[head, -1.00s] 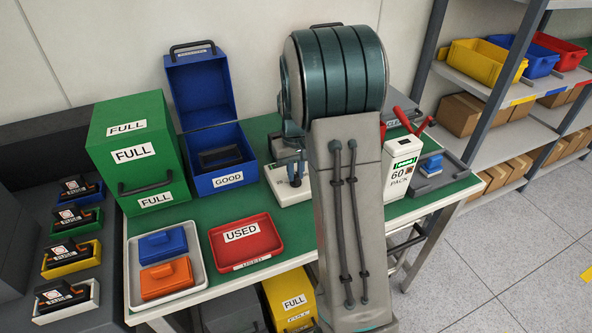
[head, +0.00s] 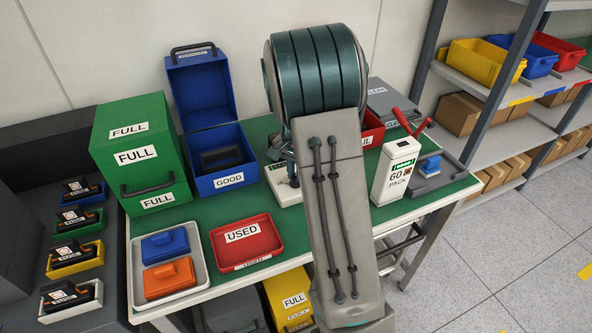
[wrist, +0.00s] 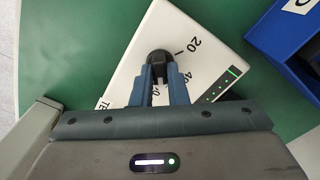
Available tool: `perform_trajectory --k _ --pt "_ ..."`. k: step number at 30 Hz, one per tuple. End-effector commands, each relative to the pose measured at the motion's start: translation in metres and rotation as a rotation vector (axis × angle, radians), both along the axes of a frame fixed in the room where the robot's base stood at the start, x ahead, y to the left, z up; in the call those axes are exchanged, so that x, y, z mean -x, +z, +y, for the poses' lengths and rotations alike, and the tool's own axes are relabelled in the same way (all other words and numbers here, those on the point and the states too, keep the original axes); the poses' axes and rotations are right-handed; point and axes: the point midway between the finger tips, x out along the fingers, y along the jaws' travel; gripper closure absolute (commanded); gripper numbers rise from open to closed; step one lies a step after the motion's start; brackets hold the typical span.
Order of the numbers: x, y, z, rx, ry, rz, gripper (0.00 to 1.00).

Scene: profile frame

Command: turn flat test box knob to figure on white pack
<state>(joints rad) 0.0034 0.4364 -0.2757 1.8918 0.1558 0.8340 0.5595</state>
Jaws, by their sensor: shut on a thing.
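The flat white test box (wrist: 130,50) lies on the green table top. It also shows in the head view (head: 283,190), mostly hidden behind my arm. Its black knob (wrist: 159,62) sits between the fingertips of my gripper (wrist: 159,72), which is shut on it. Dial figures 20 and 40 show beside the knob; other marks are covered by the fingers, and I cannot tell where the knob points. A lit green bar is on the box's right part. The white pack (head: 396,170) stands upright at the table's right and reads "60 PACK", with a green lit strip on top.
A blue GOOD box (head: 229,181) with raised lid stands left of the test box. A red USED tray (head: 247,243) and a grey tray (head: 138,303) with blue and orange packs lie in front. A red-handled device (head: 410,122) stands behind the white pack.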

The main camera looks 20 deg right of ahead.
Motion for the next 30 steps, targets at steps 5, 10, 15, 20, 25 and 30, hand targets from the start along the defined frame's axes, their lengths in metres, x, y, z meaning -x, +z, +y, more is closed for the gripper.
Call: perform_trajectory --k 5,10,15,20,25,30 --pt "0.0001 0.0002 0.0007 0.000 -0.083 0.001 1.00" --pt "0.0002 -0.0001 0.0005 -0.001 -0.129 0.001 1.00" --pt "0.0002 -0.0003 0.0003 -0.001 -0.147 0.001 1.00" --pt "0.0003 -0.0004 0.0003 -0.001 -0.150 0.001 1.00" --pt "0.0003 -0.0004 0.0002 -0.001 -0.149 0.001 1.00" --pt "0.0003 -0.0004 0.0002 -0.001 -0.149 0.001 0.65"
